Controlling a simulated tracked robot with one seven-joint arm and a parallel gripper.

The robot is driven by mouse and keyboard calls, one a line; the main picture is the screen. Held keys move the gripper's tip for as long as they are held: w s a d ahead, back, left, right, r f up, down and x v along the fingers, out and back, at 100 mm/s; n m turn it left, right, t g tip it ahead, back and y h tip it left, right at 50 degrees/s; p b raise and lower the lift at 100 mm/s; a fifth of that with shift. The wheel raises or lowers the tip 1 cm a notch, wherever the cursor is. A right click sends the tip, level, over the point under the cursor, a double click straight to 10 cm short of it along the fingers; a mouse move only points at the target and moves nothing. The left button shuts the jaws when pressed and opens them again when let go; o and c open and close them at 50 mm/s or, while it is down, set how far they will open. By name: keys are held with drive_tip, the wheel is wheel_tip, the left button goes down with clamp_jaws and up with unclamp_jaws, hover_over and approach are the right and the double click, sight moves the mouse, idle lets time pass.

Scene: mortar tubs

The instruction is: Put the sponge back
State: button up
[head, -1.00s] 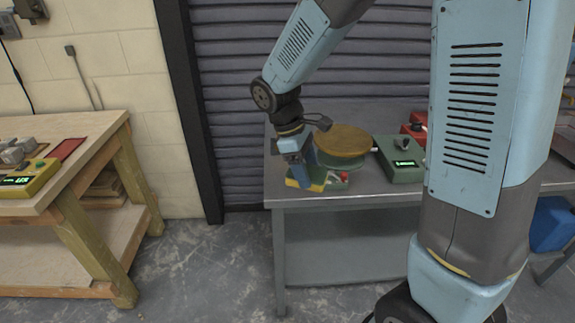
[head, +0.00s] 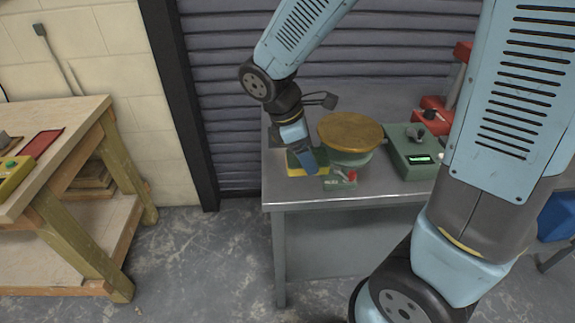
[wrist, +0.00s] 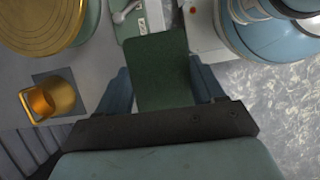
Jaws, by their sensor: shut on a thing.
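My gripper (head: 309,163) is shut on the sponge, at the left end of the grey metal table (head: 375,199). In the head view the sponge (head: 294,170) shows as a yellow block with a dark green top, partly hidden by a blue finger. In the wrist view the sponge's dark green face (wrist: 162,72) lies between the two blue fingers (wrist: 163,88). I cannot tell whether its underside touches the table.
A balance with a round brass plate (head: 350,131) stands close right of my gripper; its green base has a red knob. A green box with a display (head: 409,152) is farther right.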

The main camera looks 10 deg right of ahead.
drive_tip(key=w+a+f, duration=0.1)
drive_tip(key=w+f, duration=0.1)
drive_tip(key=w+a+f, duration=0.1)
drive_tip(key=w+f, duration=0.1)
drive_tip(key=w, duration=0.1)
drive_tip(key=w+a+f, duration=0.1)
drive_tip(key=w+f, duration=0.1)
drive_tip(key=shift+w+a+f, duration=0.15)
drive_tip(key=shift+w+f, duration=0.1)
drive_tip(key=shift+w, duration=0.1)
drive_tip(key=shift+w+a+f, duration=0.2)
drive_tip(key=shift+w+f, duration=0.3)
drive_tip(key=shift+f, duration=0.2)
drive_tip(key=shift+w+f, duration=0.1)
drive_tip(key=shift+f, duration=1.5)
drive_tip(key=o, duration=0.9)
drive_tip(key=shift+f, duration=0.1)
drive_tip(key=shift+o, duration=0.2)
